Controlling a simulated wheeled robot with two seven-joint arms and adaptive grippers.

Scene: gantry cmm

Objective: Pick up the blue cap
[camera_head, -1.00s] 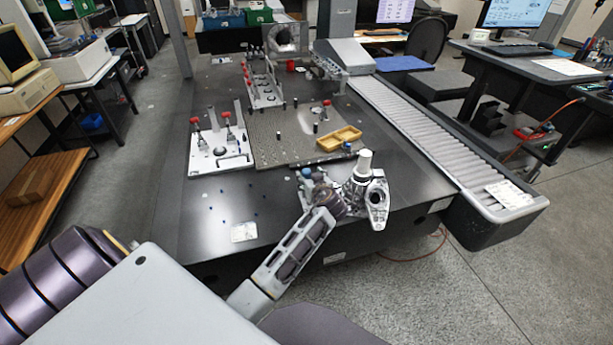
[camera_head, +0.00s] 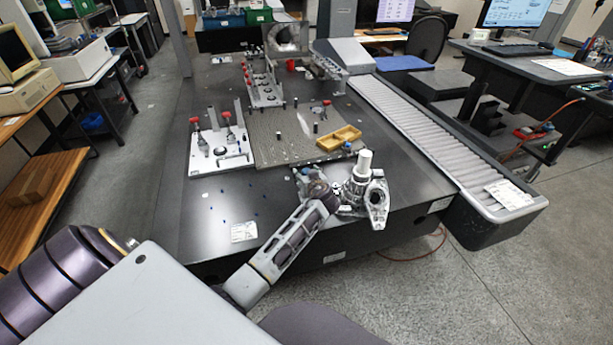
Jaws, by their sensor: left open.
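A small blue piece, which looks like the blue cap (camera_head: 347,146), sits at the front right edge of the perforated plate, beside the yellow tray (camera_head: 325,145). It is too small to make out its shape. My left arm reaches up from the bottom over the front of the dark table. My left gripper (camera_head: 304,179) is beyond the wrist, low over the table, nearer to me and left of the blue piece and apart from it. It is open; its fingers are small and partly hidden by the wrist. My right gripper is not in view.
A grey metal casting (camera_head: 376,201) and a white cylinder (camera_head: 365,163) stand just right of my left gripper. A white fixture plate (camera_head: 203,163) with red knobs is at left. Several tiny blue bits lie on the front left table. A roller conveyor (camera_head: 430,133) runs along the right.

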